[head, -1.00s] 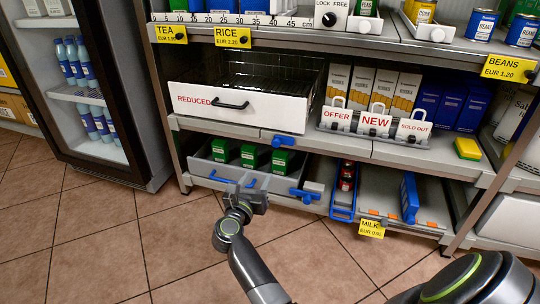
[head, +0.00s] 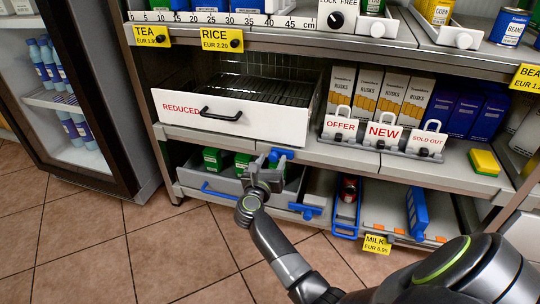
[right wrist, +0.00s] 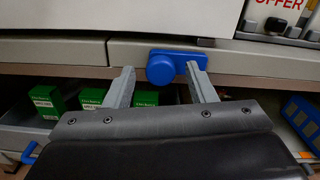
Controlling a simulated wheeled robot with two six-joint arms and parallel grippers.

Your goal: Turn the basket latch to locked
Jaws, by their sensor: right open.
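A blue latch with a round knob and a flat bar (head: 281,154) is on the grey shelf edge below the white REDUCED basket (head: 238,119). In the right wrist view the latch (right wrist: 166,68) has its bar lying level, pointing right from the knob. My right gripper (head: 264,170) is open and empty, just in front of and slightly below the latch. In the right wrist view its two fingers (right wrist: 160,86) stand on either side of the latch, the right finger near the bar's end. I cannot tell whether it touches. My left gripper is not in view.
A grey lower drawer (head: 193,181) with green boxes and a blue handle lies under the latch. Another blue piece (head: 306,210) is at its right. A LOCK FREE dial (head: 336,19) is on the upper shelf. A fridge stands left. The tiled floor in front is clear.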

